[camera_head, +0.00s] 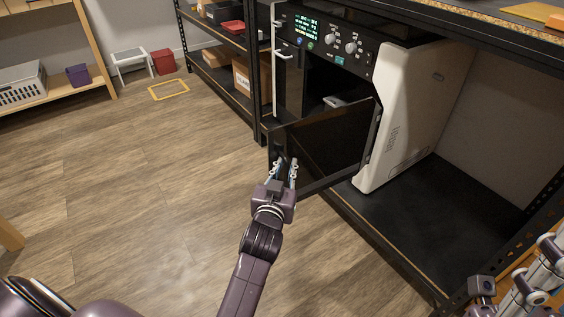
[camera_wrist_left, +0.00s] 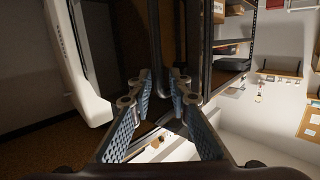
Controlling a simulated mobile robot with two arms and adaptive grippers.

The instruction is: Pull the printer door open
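The printer (camera_head: 415,110) is a tall off-white case with a black front, standing on the lower level of a dark shelf unit. Its dark, glossy door (camera_head: 325,148) stands swung out, with its right edge by the case and its free edge to the left. My left gripper (camera_head: 284,163) is at that free edge. In the left wrist view its fingers (camera_wrist_left: 163,80) lie on either side of a dark bar (camera_wrist_left: 155,40); I cannot tell whether they press on it. My right gripper (camera_head: 535,280) shows partly at the lower right, with its fingertips unclear.
A control panel (camera_head: 325,42) with a green display and knobs is above the door. The shelf's black bottom board (camera_head: 445,210) is bare right of the printer. The wooden floor (camera_head: 130,180) to the left is mostly clear, with a yellow frame (camera_head: 169,90) lying far back.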

